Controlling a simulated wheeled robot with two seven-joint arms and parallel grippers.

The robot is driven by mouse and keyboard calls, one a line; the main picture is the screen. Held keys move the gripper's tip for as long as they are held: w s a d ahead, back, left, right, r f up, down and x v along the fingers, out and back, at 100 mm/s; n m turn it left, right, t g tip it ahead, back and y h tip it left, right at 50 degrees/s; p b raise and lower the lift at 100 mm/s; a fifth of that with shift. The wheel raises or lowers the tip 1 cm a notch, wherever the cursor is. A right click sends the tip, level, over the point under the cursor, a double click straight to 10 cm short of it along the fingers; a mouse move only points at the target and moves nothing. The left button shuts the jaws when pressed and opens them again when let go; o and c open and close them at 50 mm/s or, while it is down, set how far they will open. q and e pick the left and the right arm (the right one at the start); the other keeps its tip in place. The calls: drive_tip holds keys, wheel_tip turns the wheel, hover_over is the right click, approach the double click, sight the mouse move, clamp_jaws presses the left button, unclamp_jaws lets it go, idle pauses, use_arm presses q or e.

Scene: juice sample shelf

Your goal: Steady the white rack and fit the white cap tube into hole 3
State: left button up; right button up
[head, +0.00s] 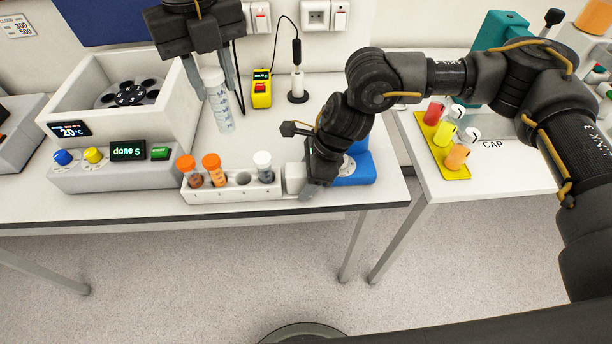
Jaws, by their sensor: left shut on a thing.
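The white rack (232,192) stands near the front edge of the table. From left, it holds two orange-capped tubes (186,166) (212,166), an empty third hole (242,179), and a white-capped tube (263,163) at the right. My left gripper (212,82) is shut on another white cap tube (221,112), clear and marked with a scale. It holds this tube nearly upright, behind and above the rack. My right gripper (312,180) is at the rack's right end, pointing down; its fingers are mostly hidden, so their opening and contact are unclear.
A white machine (90,172) with a round rotor and a "done" display stands left of the rack. A yellow device (261,92) and a black probe stand (297,90) are behind. A blue block (358,172) is right of my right gripper. A yellow cap tray (440,150) sits on the right table.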

sight(226, 123)
drive_tip(key=c, duration=0.7)
use_arm(q)
drive_tip(key=f, duration=0.2)
drive_tip(key=f+m, duration=0.1)
drive_tip(key=shift+s+a+f, duration=0.2)
drive_tip(key=shift+s, duration=0.05)
wheel_tip(226, 123, down, 3)
drive_tip(key=m, duration=0.6)
drive_tip(key=shift+a+m, duration=0.1)
drive_tip(key=shift+m, duration=0.2)
drive_tip(key=m, duration=0.2)
drive_tip(key=f+m, duration=0.1)
drive_tip(key=m, duration=0.2)
drive_tip(key=shift+f, duration=0.15)
drive_tip(key=m, duration=0.2)
drive_tip(key=f+m, duration=0.1)
drive_tip(key=m, duration=0.4)
drive_tip(key=shift+f+m, duration=0.1)
drive_tip(key=shift+m, duration=0.3)
drive_tip(key=m, duration=0.4)
drive_tip(key=shift+w+d+f, duration=0.1)
drive_tip(key=shift+w+d, duration=0.05)
drive_tip(key=shift+d, duration=0.05)
drive_tip(key=m, duration=0.5)
drive_tip(key=shift+w+d+m, duration=0.1)
drive_tip(key=shift+w+m, duration=0.05)
drive_tip(key=shift+m, duration=0.15)
